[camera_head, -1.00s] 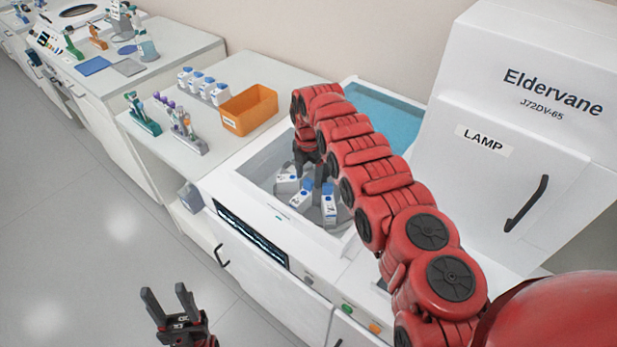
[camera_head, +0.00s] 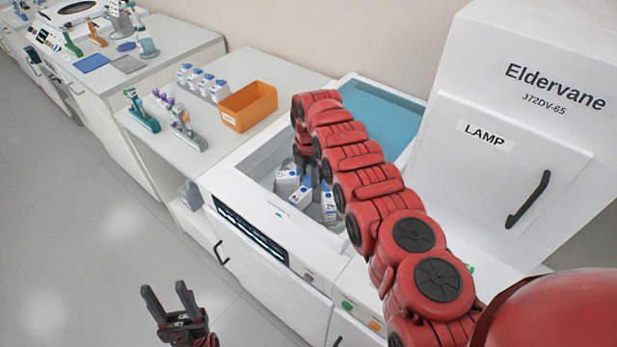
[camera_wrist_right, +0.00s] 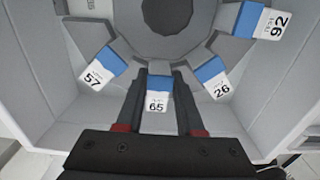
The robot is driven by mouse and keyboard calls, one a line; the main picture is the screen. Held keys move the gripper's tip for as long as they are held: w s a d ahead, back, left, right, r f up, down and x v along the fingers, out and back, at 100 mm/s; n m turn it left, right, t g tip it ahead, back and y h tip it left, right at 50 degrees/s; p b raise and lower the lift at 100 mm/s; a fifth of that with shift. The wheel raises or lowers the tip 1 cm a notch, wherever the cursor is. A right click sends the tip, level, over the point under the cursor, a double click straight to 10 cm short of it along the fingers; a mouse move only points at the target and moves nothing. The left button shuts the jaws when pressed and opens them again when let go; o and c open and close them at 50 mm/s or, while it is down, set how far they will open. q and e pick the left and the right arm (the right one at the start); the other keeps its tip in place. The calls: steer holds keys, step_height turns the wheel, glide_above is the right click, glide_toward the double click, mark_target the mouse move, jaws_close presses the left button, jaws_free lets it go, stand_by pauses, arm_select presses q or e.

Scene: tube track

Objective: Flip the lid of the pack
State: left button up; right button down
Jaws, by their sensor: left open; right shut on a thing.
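My right gripper (camera_head: 304,165) reaches down into the open well of the white machine. In the right wrist view its fingers (camera_wrist_right: 160,112) flank a white pack with a blue lid, marked 65 (camera_wrist_right: 157,102), and are shut on it. The pack sits at the grey carousel (camera_wrist_right: 165,45). Other blue-lidded packs stand around it: 57 (camera_wrist_right: 103,73), 26 (camera_wrist_right: 217,85) and 92 (camera_wrist_right: 265,22). In the head view, the arm and gripper hide part of the carousel, while some packs (camera_head: 328,207) show beside them. My left gripper (camera_head: 167,290) is open and empty above the floor.
The well's white walls (camera_wrist_right: 60,110) stand close around the carousel. An orange bin (camera_head: 249,107), several blue-capped bottles (camera_head: 203,83) and a tube rack (camera_head: 187,137) are on the left counter. The lamp cabinet (camera_head: 520,150) rises at right.

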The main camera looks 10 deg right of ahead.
steer(key=shift+r+p, duration=0.25)
steer(key=shift+p, duration=0.5)
steer(key=shift+s+t+h+p, duration=0.15)
steer(key=shift+t+h+p, duration=0.2)
steer(key=shift+p, duration=0.65)
steer(key=shift+s+a+t+h+p, duration=0.1)
steer(key=shift+a+t+h+p, duration=0.2)
steer(key=shift+h+p, duration=0.4)
steer(key=shift+f, duration=0.15)
steer(key=b, duration=0.1)
steer(key=t+h+b, duration=0.2)
steer(key=b, duration=0.1)
steer(key=shift+s+a+f, duration=0.2)
steer(key=shift+a+f, duration=0.1)
steer(key=shift+f, duration=0.05)
steer(key=shift+s+a+r+t+h+b, duration=0.15)
steer(key=shift+t+h+b, duration=0.3)
steer(key=shift+h+b, duration=0.2)
